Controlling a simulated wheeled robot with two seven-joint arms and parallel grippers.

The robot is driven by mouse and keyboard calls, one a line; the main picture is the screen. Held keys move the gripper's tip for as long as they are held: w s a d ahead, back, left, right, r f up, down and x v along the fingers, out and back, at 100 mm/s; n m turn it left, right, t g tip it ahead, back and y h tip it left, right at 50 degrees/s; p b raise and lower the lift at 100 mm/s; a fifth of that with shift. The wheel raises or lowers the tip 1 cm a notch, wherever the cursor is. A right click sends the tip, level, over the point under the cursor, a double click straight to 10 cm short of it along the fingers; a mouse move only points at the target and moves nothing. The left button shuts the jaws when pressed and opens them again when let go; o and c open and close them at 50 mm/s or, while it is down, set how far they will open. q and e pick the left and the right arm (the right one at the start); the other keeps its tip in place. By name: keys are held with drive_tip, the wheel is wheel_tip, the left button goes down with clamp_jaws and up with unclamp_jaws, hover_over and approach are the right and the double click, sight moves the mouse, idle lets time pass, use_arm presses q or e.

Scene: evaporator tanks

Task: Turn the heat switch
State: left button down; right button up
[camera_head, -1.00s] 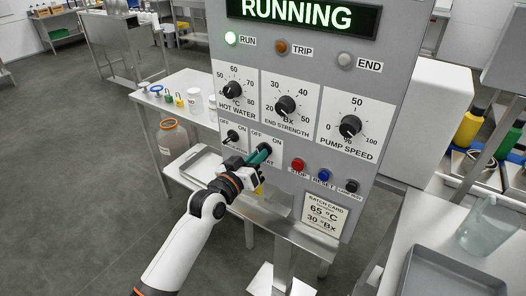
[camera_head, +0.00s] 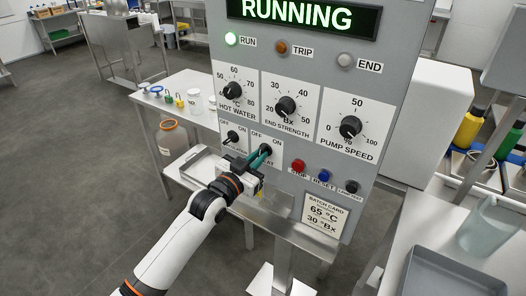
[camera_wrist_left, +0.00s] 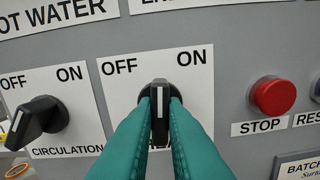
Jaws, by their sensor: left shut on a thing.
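The heat switch (camera_wrist_left: 160,112) is a black knob with a white mark on a white OFF/ON plate. In the left wrist view its mark stands about upright, between the OFF and ON words. It also shows small in the head view (camera_head: 266,149), just past the fingertips. My left gripper (camera_head: 262,156) has teal fingers, shut on the knob from both sides; they also show in the left wrist view (camera_wrist_left: 160,118). The fingers cover most of the label under the knob. My right gripper is not in view.
The circulation switch (camera_wrist_left: 35,122) is close on the left, and the red STOP button (camera_wrist_left: 272,96) on the right. Three dials sit above, including the end strength dial (camera_head: 285,107). The display (camera_head: 303,14) reads RUNNING. A steel tray (camera_head: 200,162) lies left of the panel.

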use_arm(q)
drive_tip(key=m, duration=0.3)
drive_tip(key=shift+m+p, duration=0.3)
drive_tip(key=shift+m, duration=2)
drive_tip(key=c, duration=1.4)
unclamp_jaws()
